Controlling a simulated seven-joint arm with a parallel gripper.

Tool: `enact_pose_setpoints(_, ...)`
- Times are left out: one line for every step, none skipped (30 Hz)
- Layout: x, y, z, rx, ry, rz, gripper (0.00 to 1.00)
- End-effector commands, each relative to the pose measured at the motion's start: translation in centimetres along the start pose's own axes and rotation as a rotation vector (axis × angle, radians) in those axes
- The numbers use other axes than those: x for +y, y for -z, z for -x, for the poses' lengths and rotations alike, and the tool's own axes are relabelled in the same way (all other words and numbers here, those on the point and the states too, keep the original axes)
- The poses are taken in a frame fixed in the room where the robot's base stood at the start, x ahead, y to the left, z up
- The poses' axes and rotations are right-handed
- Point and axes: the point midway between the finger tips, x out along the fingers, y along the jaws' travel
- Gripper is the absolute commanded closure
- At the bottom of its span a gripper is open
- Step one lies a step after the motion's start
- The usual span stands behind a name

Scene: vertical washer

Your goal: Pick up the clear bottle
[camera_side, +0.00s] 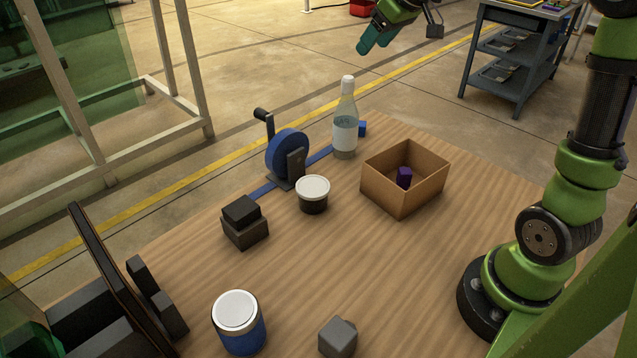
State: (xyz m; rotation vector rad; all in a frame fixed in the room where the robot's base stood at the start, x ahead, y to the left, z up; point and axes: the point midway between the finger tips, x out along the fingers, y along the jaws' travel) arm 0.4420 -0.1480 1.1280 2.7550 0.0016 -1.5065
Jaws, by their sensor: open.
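The clear bottle (345,121) stands upright at the far side of the wooden table, with a white cap and a white label around its lower half. My gripper (366,50) is at the top of the view, above and to the right of the bottle, apart from it. It shows teal fingertips pointing down to the left. It is open and nothing shows in it. Part of my arm above it is cut off by the top edge.
A cardboard box (433,183) with a purple block (404,177) inside stands right of the bottle. A blue wheel with a crank (286,152) stands to its left. A white-lidded jar (312,195), dark blocks (244,222), a blue can (239,327) and a grey block (338,337) stand nearer.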

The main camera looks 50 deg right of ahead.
Motion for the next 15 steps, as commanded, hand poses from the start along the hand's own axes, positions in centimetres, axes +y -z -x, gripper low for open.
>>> enact_pose_setpoints(0.0,-0.1,-1.4,-0.006,0.002,0.0,0.37)
enact_pose_setpoints(0.0,-0.1,-2.0,-0.005,0.001,0.0,0.37)
enact_pose_setpoints(0.0,-0.1,-2.9,-0.005,0.002,-0.002,0.37)
enact_pose_setpoints(0.0,-0.1,-3.6,-0.005,0.002,-0.002,0.37)
enact_pose_setpoints(0.0,-0.1,-4.2,-0.004,0.001,-0.001,0.37)
enact_pose_setpoints(-0.1,-0.1,-5.0,-0.004,0.002,-0.001,0.37)
enact_pose_setpoints(-0.1,-0.1,-5.6,-0.004,0.002,-0.002,0.37)
enact_pose_setpoints(-0.1,-0.1,-6.1,-0.003,0.002,-0.001,0.37)
enact_pose_setpoints(-0.1,-0.1,-6.7,-0.003,0.001,-0.001,0.37)
enact_pose_setpoints(-0.1,-0.1,-7.1,-0.003,0.001,-0.001,0.37)
enact_pose_setpoints(-0.1,0.0,-7.4,-0.001,0.001,-0.001,0.37)
enact_pose_setpoints(-0.1,0.0,-7.7,-0.001,0.001,-0.002,0.37)
enact_pose_setpoints(-0.1,0.0,-7.9,-0.001,0.001,-0.002,0.37)
enact_pose_setpoints(-0.1,0.0,-8.0,0.0,0.001,-0.003,0.37)
enact_pose_setpoints(-0.1,0.0,-8.2,0.0,0.001,-0.002,0.37)
